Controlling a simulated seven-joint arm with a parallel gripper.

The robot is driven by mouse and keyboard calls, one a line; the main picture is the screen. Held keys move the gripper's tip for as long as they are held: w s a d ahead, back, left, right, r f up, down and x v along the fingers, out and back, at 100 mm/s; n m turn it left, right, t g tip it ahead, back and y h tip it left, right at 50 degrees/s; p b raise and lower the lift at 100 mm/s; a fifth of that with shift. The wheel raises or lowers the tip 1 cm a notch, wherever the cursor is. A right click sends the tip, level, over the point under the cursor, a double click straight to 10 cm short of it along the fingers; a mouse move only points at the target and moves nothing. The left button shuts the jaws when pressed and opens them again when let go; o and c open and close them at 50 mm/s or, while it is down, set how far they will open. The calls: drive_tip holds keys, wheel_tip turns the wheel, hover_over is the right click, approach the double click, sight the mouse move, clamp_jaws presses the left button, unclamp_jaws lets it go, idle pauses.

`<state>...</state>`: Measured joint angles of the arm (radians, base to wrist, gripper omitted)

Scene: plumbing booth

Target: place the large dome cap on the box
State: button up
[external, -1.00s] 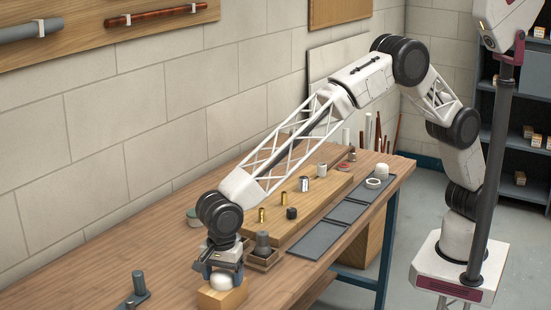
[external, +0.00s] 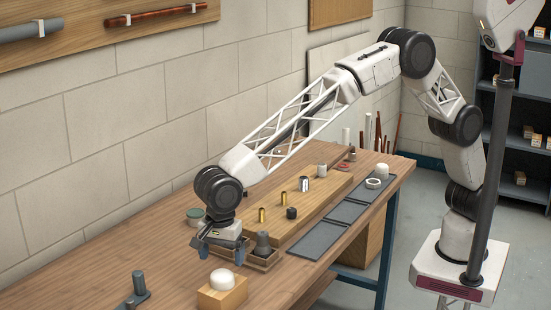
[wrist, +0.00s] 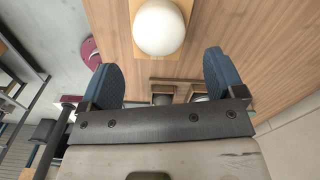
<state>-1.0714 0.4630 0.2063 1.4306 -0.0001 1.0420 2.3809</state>
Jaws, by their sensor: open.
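The large white dome cap (external: 222,279) sits on top of the wooden box (external: 229,298) near the front of the bench. In the wrist view the dome cap (wrist: 159,27) is a white round shape over the box (wrist: 187,8), ahead of my fingers and apart from them. My gripper (external: 223,252) is open and empty, raised above and behind the box. Its two blue fingers show wide apart in the wrist view (wrist: 163,78), with nothing between them but bench and parts of small trays farther below.
A small wooden tray (external: 262,262) with a dark grey fitting (external: 263,244) stands close beside my gripper. A grey post fitting (external: 139,284) stands at front left. A raised board (external: 318,205) with small fittings and dark flat trays (external: 316,241) lie to the right. The left bench is mostly clear.

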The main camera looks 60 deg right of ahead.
sight(223, 270)
drive_tip(key=shift+r, duration=2.95)
